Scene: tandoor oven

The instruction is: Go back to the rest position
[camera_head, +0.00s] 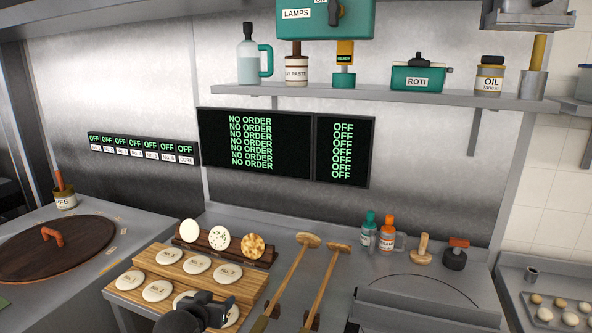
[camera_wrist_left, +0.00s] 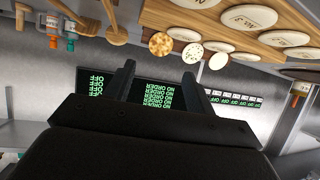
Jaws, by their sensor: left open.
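My left gripper (camera_head: 212,308) is at the bottom of the head view, in front of the wooden board with flat discs. In the left wrist view its two dark fingers (camera_wrist_left: 160,85) stand apart with nothing between them. That view is upside down, with the order screen (camera_wrist_left: 158,98) behind the fingers. The right gripper does not show in either view.
A stepped wooden stand (camera_head: 215,285) holds several pale numbered discs. Two long wooden-handled tools (camera_head: 292,275) lie to its right. Small bottles (camera_head: 387,235) stand farther back. A wooden lid (camera_head: 55,250) is at left, a shelf (camera_head: 430,98) above.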

